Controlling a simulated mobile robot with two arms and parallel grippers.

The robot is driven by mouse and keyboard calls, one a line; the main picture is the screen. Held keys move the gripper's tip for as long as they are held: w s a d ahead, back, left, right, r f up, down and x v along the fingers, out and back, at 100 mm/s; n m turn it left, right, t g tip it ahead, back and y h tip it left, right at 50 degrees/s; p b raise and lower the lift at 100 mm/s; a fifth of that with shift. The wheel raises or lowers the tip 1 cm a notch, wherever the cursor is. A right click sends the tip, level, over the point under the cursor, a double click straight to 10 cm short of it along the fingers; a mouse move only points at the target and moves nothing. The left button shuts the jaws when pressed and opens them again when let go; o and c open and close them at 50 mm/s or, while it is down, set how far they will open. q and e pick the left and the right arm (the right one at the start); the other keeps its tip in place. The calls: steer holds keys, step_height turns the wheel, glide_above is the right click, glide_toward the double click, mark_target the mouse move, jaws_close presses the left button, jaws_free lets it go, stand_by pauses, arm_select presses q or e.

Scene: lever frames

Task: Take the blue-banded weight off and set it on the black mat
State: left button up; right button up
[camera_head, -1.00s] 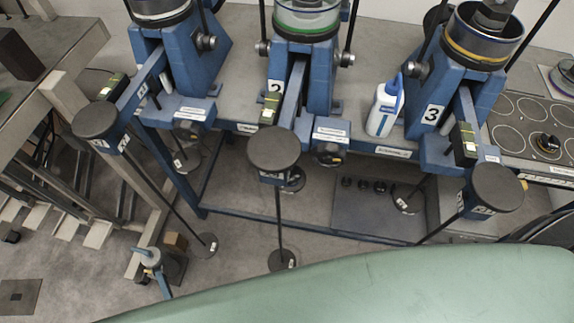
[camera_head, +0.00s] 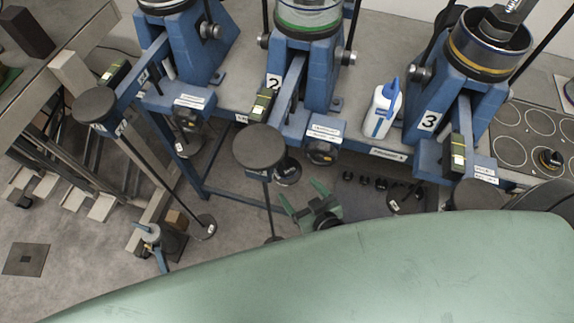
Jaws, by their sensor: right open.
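I cannot make out a blue band on any weight in the head view. Dark discs sit low on thin hanger rods, including one by the floor (camera_head: 205,226) and one below the middle frame (camera_head: 288,172). A black mat (camera_head: 512,152) with outlined circles lies on the bench at the right; a dark weight with a yellowish band (camera_head: 549,160) stands on it. My right gripper (camera_head: 300,189) is green, open and empty. It shows below the middle lever frame, right of the round dark plate (camera_head: 258,147). My left gripper is not in view.
Blue lever frames (camera_head: 305,75) stand along the bench, with 2 and 3 on two of them. A white bottle with a blue cap (camera_head: 382,112) stands between these two. Several small dark weights (camera_head: 364,181) sit in a row below. My green body covers the bottom.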

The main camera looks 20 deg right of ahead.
mark_target(287, 160)
steer(key=shift+t, duration=0.4)
steer(key=w, duration=0.2)
steer(key=w+a, duration=0.1)
steer(key=w, duration=0.2)
steer(key=w+r, duration=0.1)
steer(key=w, duration=0.2)
steer(key=shift+w+a+p, duration=0.15)
steer(key=shift+p, duration=0.2)
steer(key=shift+r, duration=0.15)
steer(key=c, duration=1.7)
steer(key=shift+c, duration=0.2)
steer(key=shift+r, duration=0.6)
step_height(287, 160, up, 2)
steer(key=shift+r+p, duration=0.1)
steer(key=shift+p, duration=0.45)
steer(key=s+d+b, duration=0.3)
steer(key=s, duration=1.4)
steer(key=shift+s+d+r, duration=0.2)
steer(key=shift+s+r, duration=0.05)
steer(key=shift+s, duration=0.1)
